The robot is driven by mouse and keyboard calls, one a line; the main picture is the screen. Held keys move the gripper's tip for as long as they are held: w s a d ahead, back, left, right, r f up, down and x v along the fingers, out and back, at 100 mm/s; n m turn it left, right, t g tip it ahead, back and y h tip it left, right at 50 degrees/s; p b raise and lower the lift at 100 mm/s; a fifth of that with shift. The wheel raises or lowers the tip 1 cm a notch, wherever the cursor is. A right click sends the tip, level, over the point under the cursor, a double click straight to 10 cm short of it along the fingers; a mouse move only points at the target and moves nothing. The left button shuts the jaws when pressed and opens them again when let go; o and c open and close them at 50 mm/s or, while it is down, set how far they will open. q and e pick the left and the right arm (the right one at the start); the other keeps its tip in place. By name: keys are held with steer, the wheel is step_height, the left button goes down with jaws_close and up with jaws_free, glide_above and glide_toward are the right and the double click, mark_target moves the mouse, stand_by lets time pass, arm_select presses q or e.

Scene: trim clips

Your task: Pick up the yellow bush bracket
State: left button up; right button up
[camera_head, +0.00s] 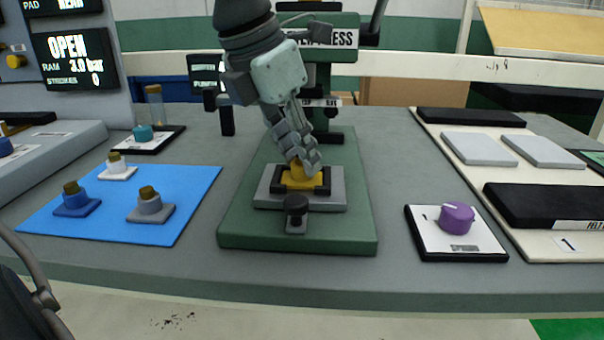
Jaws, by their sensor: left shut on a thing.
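The yellow bush bracket (302,182) sits in the black-edged nest on the grey plate (331,201) of the green press base (298,239). My left gripper (302,168) reaches down from above and is shut on the bracket's upper part. Its fingers hide most of the bush. I cannot tell whether the bracket has lifted off the nest. At the lower left edge, a dark curved part (33,290) shows, and I cannot tell what it is. My right gripper is not in view.
A blue mat (120,226) at left holds blue, grey and white brackets. A purple knob (456,217) stands on a white plate at right. A cream board (465,181) holds grey and black pads. A black knob (296,208) stands before the nest. The press column rises behind.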

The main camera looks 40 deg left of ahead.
arm_select(q)
jaws_close()
